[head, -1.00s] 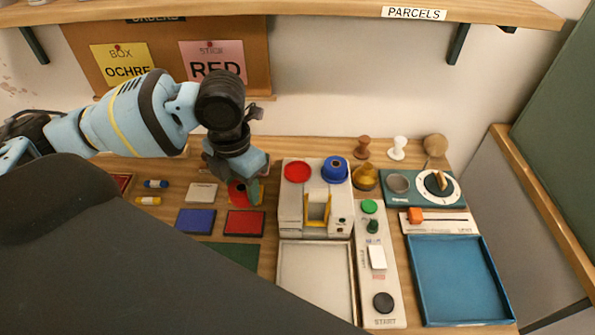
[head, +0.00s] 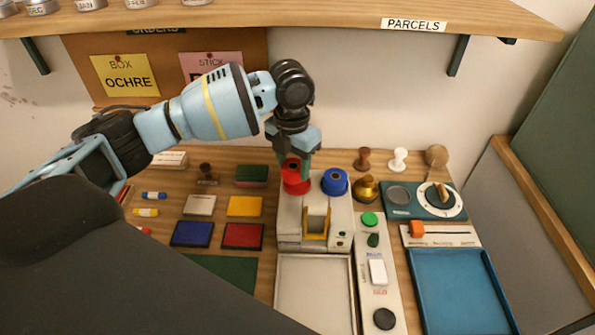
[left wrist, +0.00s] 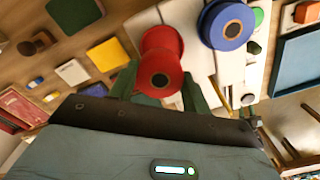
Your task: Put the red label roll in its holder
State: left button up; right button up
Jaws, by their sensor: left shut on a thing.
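The red label roll (head: 295,178) is a red spool. My left gripper (head: 296,157) is shut on it from above. The roll is over the left part of the top of the pale machine (head: 288,222), where its red round holder was visible before. The holder is now hidden, and I cannot tell whether the roll touches it. In the left wrist view the red roll (left wrist: 160,62) shows between the green fingers (left wrist: 160,92). The blue roll (head: 334,182) stands just right of it on the machine, and also shows in the left wrist view (left wrist: 228,24). My right gripper is not in view.
A brass-coloured pot (head: 365,189) stands right of the machine. Coloured pads, including a yellow one (head: 244,206), lie to its left. A control strip (head: 372,293) and a blue tray (head: 463,290) are at the right. A shelf (head: 300,22) overhangs the back.

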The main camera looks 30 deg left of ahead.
aim_at(296, 163)
pick_arm(q)
jog(key=shift+w+d, duration=0.15)
jog(key=shift+w, duration=0.45)
jog(key=shift+f, duration=1.8)
jog(key=shift+f, duration=0.1)
jog(key=o, duration=1)
jog(key=shift+r, duration=3.85)
